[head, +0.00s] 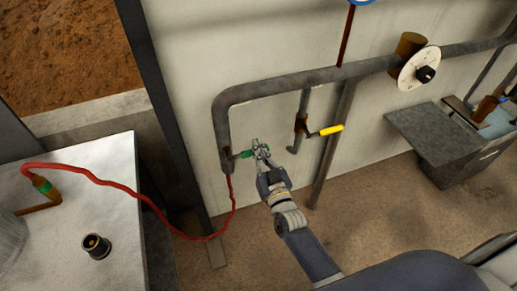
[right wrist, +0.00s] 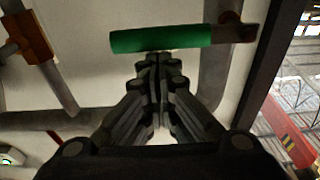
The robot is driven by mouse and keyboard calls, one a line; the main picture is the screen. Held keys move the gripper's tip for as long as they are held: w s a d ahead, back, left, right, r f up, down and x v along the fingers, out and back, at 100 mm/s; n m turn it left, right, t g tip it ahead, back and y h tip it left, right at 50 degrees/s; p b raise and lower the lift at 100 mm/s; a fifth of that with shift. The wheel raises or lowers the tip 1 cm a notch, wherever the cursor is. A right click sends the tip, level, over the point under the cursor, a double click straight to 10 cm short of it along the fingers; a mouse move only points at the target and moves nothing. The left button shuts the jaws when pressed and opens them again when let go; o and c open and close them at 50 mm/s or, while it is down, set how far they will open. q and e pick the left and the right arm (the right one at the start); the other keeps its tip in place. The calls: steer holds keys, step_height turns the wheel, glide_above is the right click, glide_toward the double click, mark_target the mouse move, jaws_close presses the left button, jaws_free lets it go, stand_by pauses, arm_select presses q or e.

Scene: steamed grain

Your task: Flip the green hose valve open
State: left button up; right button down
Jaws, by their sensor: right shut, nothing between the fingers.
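The green hose valve handle (head: 246,154) sticks out to the right from the lower end of a grey pipe (head: 222,130) in the head view. In the right wrist view the green handle (right wrist: 160,39) lies level across the top, just beyond my fingertips. My right gripper (head: 258,146) is shut and empty, with its tips at the handle's free end. In the right wrist view the right gripper (right wrist: 157,58) has its fingertips together just under the handle; I cannot tell whether they touch it. My left gripper is not in view.
A yellow-handled valve (head: 331,130) is right of my gripper. A red hose (head: 150,203) runs from the pipe to a metal table (head: 60,250) at left, which holds a dark round fitting (head: 96,245). A white dial (head: 419,68) and grey box (head: 440,140) are at right.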

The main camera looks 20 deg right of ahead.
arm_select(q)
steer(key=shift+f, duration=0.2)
arm_select(e)
steer(key=shift+d+f+m, duration=0.1)
steer(key=shift+f+m, duration=0.15)
steer(key=shift+m, duration=0.05)
